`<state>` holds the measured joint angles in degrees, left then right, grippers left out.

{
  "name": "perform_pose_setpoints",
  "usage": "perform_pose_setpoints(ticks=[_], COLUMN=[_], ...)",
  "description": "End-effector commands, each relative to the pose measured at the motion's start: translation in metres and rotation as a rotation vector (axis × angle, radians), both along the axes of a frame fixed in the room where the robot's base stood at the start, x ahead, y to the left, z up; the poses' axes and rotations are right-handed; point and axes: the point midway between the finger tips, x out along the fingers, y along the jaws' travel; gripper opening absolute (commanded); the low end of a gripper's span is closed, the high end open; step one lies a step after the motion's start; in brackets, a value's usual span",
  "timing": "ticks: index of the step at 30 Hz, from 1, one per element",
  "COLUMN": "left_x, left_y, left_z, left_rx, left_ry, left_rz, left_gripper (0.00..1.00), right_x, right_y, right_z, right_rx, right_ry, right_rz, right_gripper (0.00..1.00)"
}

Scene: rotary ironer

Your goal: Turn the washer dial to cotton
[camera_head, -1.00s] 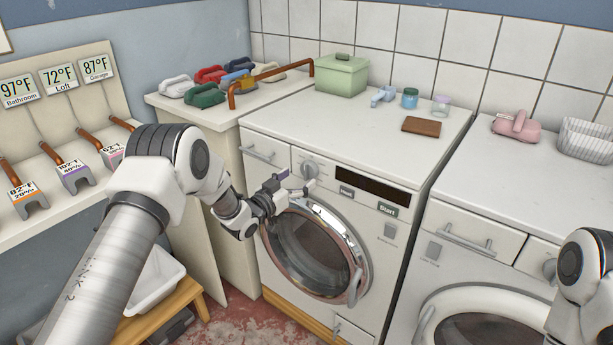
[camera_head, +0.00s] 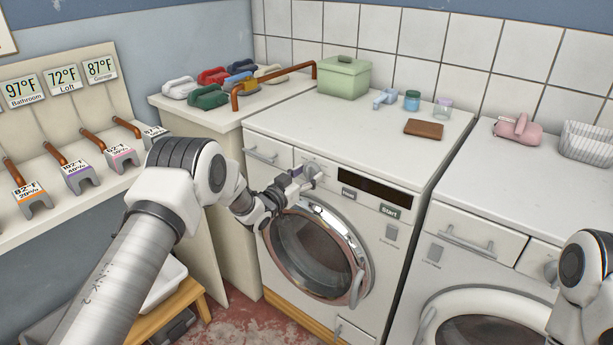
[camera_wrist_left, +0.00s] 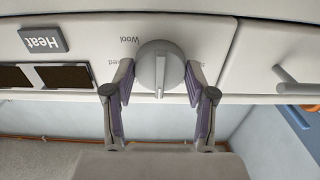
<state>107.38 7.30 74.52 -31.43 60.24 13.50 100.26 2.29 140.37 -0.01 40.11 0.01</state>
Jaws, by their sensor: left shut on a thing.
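The washer (camera_head: 400,190) is the white front-loader at the middle, with its round door shut. Its grey dial (camera_wrist_left: 160,58) sits on the front panel, left of the dark display in the head view. The wrist view shows the panel upside down; a "Wool" label (camera_wrist_left: 123,40) reads beside the dial, and other labels are partly hidden by my fingers. The dial's ridge stands about vertical in that view. My left gripper (camera_wrist_left: 159,76) is shut on the dial, with a purple-padded finger on each side. It also shows in the head view (camera_head: 308,180). My right gripper is out of view.
A Heat button (camera_wrist_left: 42,40) and a Start button (camera_head: 389,211) are on the panel. A drawer (camera_head: 267,154) is left of the dial. A green box (camera_head: 344,78), jars and a brown block (camera_head: 423,129) stand on top. A second machine (camera_head: 480,240) is at right.

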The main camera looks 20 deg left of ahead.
Motion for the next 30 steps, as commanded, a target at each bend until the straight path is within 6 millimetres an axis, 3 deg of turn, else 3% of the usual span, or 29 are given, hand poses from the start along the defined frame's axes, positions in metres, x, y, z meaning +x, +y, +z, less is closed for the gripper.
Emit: perform_pose_setpoints(ticks=[8,30], left_x=[0.0,0.0], left_y=[0.0,0.0], left_z=[-0.002,-0.001], left_rx=[0.106,0.632], left_ry=[-0.04,-0.231], left_rz=[0.001,0.002], left_gripper=[0.21,0.21], right_x=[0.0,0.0], right_y=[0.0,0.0], right_z=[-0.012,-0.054], right_rx=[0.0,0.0], right_ry=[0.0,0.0], right_rz=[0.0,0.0], right_gripper=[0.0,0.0])
